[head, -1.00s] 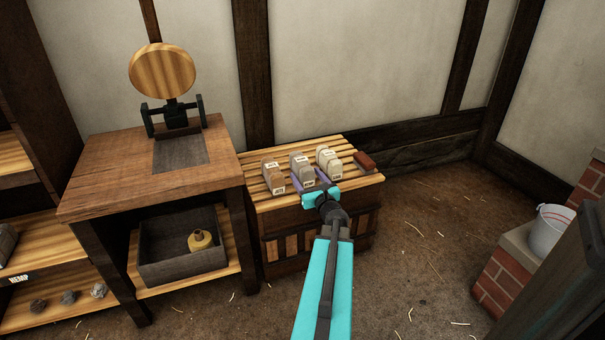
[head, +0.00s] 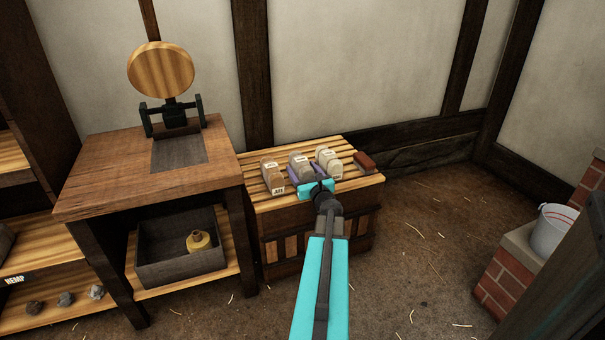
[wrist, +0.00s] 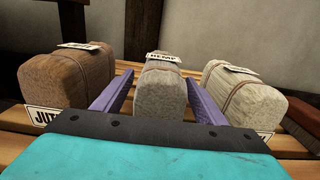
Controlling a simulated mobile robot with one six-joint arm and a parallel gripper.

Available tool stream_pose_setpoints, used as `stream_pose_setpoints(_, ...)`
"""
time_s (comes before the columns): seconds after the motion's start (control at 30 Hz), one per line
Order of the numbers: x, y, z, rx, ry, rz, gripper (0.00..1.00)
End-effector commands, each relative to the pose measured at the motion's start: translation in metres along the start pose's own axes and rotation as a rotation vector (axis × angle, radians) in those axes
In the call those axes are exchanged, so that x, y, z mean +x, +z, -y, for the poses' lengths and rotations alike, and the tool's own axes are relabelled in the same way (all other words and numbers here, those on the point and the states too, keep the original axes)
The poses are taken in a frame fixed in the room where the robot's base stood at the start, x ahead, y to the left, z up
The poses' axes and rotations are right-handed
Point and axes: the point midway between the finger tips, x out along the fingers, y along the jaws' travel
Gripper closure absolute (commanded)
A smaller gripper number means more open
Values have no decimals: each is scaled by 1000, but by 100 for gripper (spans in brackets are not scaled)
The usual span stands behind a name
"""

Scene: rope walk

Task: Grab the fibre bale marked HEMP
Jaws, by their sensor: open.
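The HEMP bale (wrist: 160,88) is a grey-beige fibre block with a cord around it and a HEMP tag on top. It lies on the slatted wooden bench and is the middle one of three bales; it also shows in the head view (head: 300,163). My gripper (wrist: 158,98) is open, with one purple finger on each side of the HEMP bale. I cannot tell whether the fingers touch it. The brown JUTE bale (wrist: 68,75) is left of the left finger. A pale bale (wrist: 245,95) is right of the right finger; its label is not readable.
The slatted bench (head: 350,181) also bears a red-brown brush-like block (head: 365,161) at its right. A workbench (head: 110,185) stands to the left. A shelf marked HEMP (head: 40,272) is at the far left. A bucket (head: 554,230) stands at the right.

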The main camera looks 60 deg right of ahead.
Motion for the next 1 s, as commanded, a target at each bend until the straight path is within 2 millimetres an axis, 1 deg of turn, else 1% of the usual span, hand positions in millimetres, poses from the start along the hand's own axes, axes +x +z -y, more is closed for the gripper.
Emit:
stream_pose_setpoints(0.1, 0, 0, 0, 0, 0, 0, 34)
stream_pose_setpoints(0.13, 0, 0, 0, 0, 0, 0, 36)
stream_pose_setpoints(0.37, 0, 0, 0, 0, 1, 0, 75)
stream_pose_setpoints(0.4, 0, 0, 0, 0, 1, 0, 82)
stream_pose_setpoints(0.63, 0, 0, -1, 0, 1, 0, 82)
stream_pose_setpoints(0.77, 0, 5, -1, 0, 1, 0, 82)
stream_pose_setpoints(0.87, 0, 13, -1, 0, 2, 1, 82)
stream_pose_setpoints(1.0, 0, 30, -1, -1, 2, 2, 82)
